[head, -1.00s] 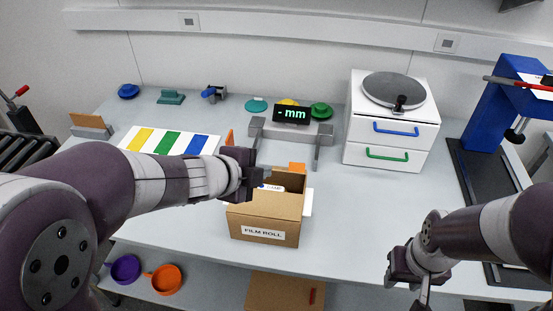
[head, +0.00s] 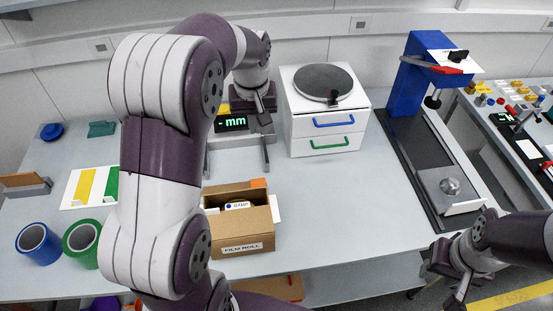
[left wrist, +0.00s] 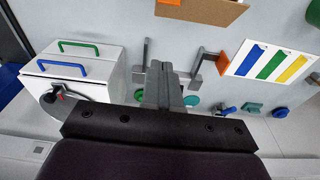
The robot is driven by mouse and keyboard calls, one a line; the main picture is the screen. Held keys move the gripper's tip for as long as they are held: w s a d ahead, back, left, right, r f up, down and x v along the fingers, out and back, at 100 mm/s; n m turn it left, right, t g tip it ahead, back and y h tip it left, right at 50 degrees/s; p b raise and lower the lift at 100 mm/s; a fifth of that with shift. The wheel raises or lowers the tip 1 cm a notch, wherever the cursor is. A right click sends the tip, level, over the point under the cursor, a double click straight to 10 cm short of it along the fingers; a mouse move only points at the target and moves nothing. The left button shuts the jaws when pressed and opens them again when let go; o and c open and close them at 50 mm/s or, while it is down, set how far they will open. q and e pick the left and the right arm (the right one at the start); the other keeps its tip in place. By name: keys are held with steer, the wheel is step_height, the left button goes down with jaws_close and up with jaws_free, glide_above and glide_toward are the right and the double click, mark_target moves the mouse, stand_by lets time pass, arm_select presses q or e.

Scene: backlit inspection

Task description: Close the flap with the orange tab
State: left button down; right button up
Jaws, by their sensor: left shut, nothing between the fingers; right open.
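The cardboard box labelled FILM ROLL (head: 248,243) stands open near the front of the table. A label with a blue dot shows inside it. The orange tab (head: 259,183) shows at the box's back edge. The box's cardboard (left wrist: 205,12) and orange tab (left wrist: 173,2) also show at the top of the left wrist view. My left gripper (head: 264,106) is shut and empty, above the measuring device behind the box, apart from the flap. Its fingers (left wrist: 163,80) show in the left wrist view. My right gripper (head: 459,290) is open at the lower right. My left arm hides the area left of the box.
The measuring device (head: 231,122) with a "- mm" display and upright jaws stands behind the box. A white drawer unit (head: 322,128) is right of it, then a blue stand (head: 407,75). Tape rolls (head: 40,243) are at front left. Table right of the box is clear.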

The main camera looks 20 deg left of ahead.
arm_select(q)
steer(key=shift+n, duration=0.3)
steer(key=f+p, duration=0.1)
steer(key=f, duration=0.3)
steer(key=s+f+p, duration=0.1)
steer(key=f, duration=0.3)
steer(key=s+d+f, duration=0.1)
steer(key=f, duration=0.3)
steer(key=shift+f+p, duration=0.1)
steer(key=shift+p, duration=0.3)
steer(key=shift+s+d+f, duration=0.15)
steer(key=shift+s+f, duration=0.15)
steer(key=shift+f, duration=0.1)
steer(key=shift+f, duration=0.1)
